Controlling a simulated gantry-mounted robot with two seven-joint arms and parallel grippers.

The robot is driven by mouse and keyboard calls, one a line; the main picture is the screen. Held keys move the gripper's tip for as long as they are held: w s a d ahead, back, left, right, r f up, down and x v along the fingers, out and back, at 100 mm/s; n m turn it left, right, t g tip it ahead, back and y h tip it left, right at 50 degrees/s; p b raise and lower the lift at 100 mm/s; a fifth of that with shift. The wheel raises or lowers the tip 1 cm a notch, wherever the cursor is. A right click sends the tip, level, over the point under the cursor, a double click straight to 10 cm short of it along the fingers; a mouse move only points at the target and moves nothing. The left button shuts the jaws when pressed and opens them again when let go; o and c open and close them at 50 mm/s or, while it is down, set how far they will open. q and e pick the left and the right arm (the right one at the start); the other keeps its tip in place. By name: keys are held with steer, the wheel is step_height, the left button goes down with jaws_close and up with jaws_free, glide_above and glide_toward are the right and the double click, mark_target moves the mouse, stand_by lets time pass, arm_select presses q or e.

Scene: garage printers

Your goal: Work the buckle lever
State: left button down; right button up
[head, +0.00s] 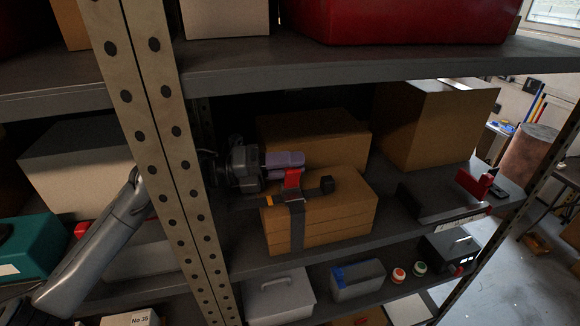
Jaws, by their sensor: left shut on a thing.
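A stack of flat brown boxes (345,212) sits on the middle shelf, with a dark strap (298,232) running down its front and across its top. A red buckle lever (292,179) stands up from the strap on top of the stack. My left gripper (289,164) reaches in from the left, past the shelf post, just above the stack. Its purple fingers are shut on the upper part of the red lever, which they partly hide. A small black block (327,184) sits by the strap to the right of the lever. My right gripper is not in view.
The perforated shelf post (165,130) stands in front of my left arm. Brown cartons (325,132) stand behind the stack, and a larger one (440,120) at right. A dark flat case with a red part (472,184) lies to the right. The upper shelf (380,62) hangs above.

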arm_select(q)
steer(key=c, duration=0.9)
jaws_free()
steer(key=shift+w+a+r, duration=0.1)
steer(key=shift+w+r, duration=0.05)
steer(key=shift+w, duration=0.05)
steer(key=shift+c, duration=0.2)
steer(key=shift+s, duration=0.1)
